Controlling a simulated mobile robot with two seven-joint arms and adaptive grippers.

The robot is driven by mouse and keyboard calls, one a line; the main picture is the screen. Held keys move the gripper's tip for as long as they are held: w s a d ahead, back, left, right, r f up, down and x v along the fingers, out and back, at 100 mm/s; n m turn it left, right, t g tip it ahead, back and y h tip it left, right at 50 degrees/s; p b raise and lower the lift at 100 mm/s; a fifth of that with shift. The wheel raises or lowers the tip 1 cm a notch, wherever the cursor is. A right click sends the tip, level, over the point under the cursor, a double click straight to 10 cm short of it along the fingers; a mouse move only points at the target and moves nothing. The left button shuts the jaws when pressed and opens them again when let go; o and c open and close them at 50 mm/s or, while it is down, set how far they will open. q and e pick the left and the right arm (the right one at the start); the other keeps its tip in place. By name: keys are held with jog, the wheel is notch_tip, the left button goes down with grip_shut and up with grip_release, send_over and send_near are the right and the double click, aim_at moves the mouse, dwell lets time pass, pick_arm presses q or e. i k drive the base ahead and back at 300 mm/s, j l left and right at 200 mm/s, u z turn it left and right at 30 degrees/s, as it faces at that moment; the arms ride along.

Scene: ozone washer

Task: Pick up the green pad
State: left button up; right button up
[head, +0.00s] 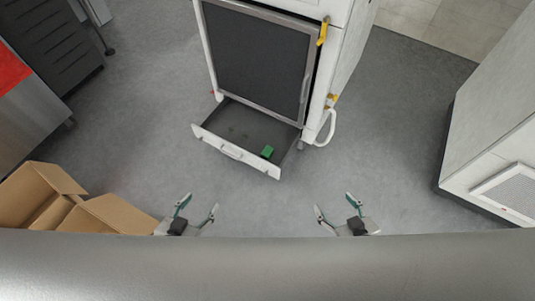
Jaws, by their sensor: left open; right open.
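The green pad (267,152) is a small green block. It lies inside the open bottom drawer (237,154) of the white washer, near the drawer's front right corner. My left gripper (199,206) is open and empty, below and to the left of the drawer in the head view. My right gripper (334,204) is open and empty, below and to the right of the drawer. Both grippers are apart from the pad and from the drawer.
The white washer (337,69) has a dark framed door (258,54) above the drawer. Open cardboard boxes (103,215) stand at the lower left, near my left gripper. A white cabinet (492,147) stands at the right. The grey floor (395,130) between is clear.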

aim_at(268, 152)
jog(key=i+j+z, duration=0.2)
jog(key=z, duration=0.3)
jog(key=i+j+z, duration=0.6)
jog(key=j+z, duration=0.2)
jog(key=z, duration=0.15)
